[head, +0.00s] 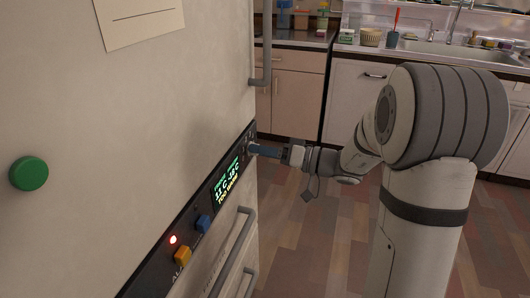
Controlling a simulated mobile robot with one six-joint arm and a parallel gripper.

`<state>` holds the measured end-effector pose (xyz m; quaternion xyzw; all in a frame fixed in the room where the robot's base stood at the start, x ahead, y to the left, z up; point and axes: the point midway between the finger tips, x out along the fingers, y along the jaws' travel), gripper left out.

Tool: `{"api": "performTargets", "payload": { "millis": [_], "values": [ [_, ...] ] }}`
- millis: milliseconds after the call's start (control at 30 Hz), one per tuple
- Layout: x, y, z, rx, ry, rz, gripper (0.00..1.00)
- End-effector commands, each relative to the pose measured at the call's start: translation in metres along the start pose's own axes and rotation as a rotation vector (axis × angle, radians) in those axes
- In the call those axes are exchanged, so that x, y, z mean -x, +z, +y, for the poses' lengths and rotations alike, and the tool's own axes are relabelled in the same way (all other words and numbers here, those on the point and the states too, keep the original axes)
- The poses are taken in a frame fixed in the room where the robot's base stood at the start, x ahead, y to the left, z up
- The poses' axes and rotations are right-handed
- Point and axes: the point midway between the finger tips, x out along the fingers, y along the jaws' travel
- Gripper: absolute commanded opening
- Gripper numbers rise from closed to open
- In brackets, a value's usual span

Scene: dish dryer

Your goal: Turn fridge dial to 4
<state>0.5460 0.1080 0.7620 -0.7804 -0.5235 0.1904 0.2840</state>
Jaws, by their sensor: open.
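The fridge (110,130) fills the left of the head view, with a dark control panel (150,285) running across its front. My gripper (257,150) is at the far right end of this panel, where the dial sits, with its fingertips close to the panel face. It is open. The dial is mostly hidden at the fingertips, and its numbers and pointer cannot be read. I cannot tell whether the fingers touch it. A lit display (227,184) on the panel seems to read 11 C and -18 C, with a yellow warning line below.
A blue button (203,224), an orange button (183,256) and a red light (173,239) are further left on the panel. Fridge handles (232,250) stick out below it, and another handle (262,60) is above. A counter with a sink (440,48) stands behind. The floor (310,235) between is clear.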

Motion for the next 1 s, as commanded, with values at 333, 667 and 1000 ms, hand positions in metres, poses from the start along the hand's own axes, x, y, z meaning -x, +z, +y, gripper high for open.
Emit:
{"api": "performTargets", "payload": {
  "millis": [333, 667, 1000],
  "values": [
    [0.0005, -0.0002, 0.0000, 0.000, 0.000, 0.000, 0.33],
    [0.0007, -0.0001, 0.0001, 0.000, 0.000, 0.000, 0.08],
    [0.0009, -0.0001, 0.0001, -0.059, 0.001, 0.000, 0.08]
  ]
}}
